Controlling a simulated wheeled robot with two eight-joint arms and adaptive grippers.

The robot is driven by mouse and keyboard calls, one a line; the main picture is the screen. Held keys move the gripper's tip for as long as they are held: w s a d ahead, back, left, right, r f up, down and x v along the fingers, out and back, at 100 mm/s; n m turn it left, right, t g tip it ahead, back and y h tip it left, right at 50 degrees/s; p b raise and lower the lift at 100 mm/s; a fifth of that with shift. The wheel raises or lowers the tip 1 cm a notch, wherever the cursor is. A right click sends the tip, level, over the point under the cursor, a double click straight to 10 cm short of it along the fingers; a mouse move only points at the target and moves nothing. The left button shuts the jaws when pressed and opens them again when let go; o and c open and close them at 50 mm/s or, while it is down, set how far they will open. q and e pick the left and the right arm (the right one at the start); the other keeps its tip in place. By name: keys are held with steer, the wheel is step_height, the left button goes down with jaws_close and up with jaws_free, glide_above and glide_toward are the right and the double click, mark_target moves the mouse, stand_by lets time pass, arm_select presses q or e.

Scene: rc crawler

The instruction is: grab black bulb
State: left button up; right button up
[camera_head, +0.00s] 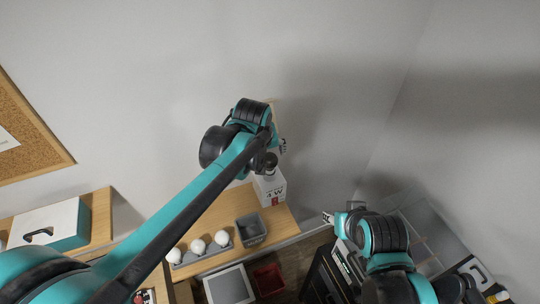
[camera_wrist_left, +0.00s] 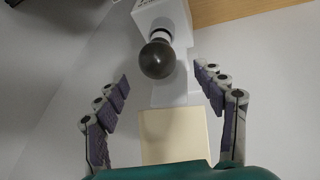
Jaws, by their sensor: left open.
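The black bulb (camera_wrist_left: 157,60) shows in the left wrist view as a dark round globe with a light collar, at the end of a white box-like tester (camera_wrist_left: 165,15). My left gripper (camera_wrist_left: 161,73) is open, its fingers spread to either side of the bulb with gaps, not touching it. In the head view my left gripper (camera_head: 282,146) is mostly hidden by its arm, above the white box (camera_head: 270,187); I cannot clearly make out the bulb there. My right gripper (camera_head: 328,217) shows only a small part at lower right.
A wooden shelf (camera_head: 283,222) carries a grey bin (camera_head: 251,229) and a grey tray with white bulbs (camera_head: 198,246). Below are a white-rimmed bin (camera_head: 229,286) and a red bin (camera_head: 269,281). A teal and white case (camera_head: 50,226) stands at left. Walls are behind.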

mark_target(268, 158)
arm_select(q)
steer(key=x, duration=0.3)
steer(key=p+x, duration=0.1)
steer(key=x, duration=0.2)
steer(key=shift+d+f, duration=0.2)
steer(key=shift+d, duration=0.05)
steer(key=shift+s, duration=0.1)
steer(key=c, duration=1.1)
